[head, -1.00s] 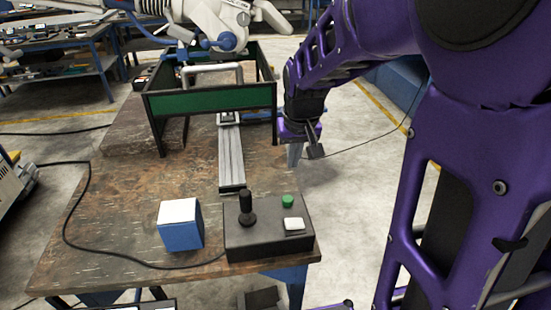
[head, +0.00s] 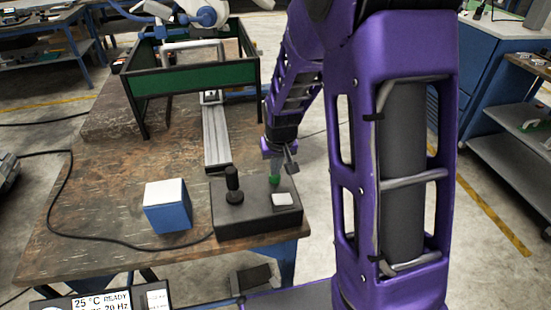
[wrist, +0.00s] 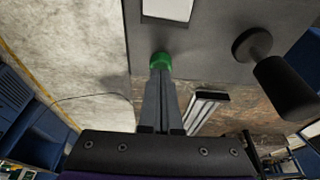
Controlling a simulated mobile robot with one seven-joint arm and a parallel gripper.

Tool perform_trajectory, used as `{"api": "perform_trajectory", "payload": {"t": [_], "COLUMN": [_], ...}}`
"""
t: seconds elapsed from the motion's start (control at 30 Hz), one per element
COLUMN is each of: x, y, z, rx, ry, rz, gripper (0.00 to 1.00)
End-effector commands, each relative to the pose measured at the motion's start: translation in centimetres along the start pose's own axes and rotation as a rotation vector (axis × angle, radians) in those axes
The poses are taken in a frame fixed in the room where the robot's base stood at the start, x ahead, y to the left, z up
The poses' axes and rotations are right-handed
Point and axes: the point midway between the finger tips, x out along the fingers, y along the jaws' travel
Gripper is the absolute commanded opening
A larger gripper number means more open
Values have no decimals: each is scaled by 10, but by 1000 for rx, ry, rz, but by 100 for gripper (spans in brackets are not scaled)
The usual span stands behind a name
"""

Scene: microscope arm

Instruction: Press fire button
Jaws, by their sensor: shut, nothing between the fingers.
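A dark control box (head: 240,221) stands at the near right corner of the table. It carries a black joystick (head: 233,184), a white square button (head: 282,200) and a small round green button (head: 272,181). No label shows which button is the fire button. My gripper (head: 274,173) is shut and empty, pointing down with its tips at the green button. In the wrist view the fingertips (wrist: 160,76) overlap the edge of the green button (wrist: 161,58); whether they touch it or press it down I cannot tell. The white button also shows in the wrist view (wrist: 168,9).
A blue box with a white top (head: 167,207) stands left of the control box. A metal rail (head: 216,138) and a green-panelled frame (head: 190,80) lie behind. A black cable (head: 70,190) crosses the table (head: 110,190). The table's left part is mostly clear.

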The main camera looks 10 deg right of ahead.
Motion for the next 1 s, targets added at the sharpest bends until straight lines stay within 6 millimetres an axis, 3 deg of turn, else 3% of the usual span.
{"api": "perform_trajectory", "payload": {"t": [0.37, 0.63, 1.0], "x": [2, 23, 24], "y": [0, 0, 0], "z": [1, 7, 10], "rx": [0, 0, 0], "ry": [0, -1, -11], "rz": [0, 0, 0], "gripper": [0, 0, 0]}}
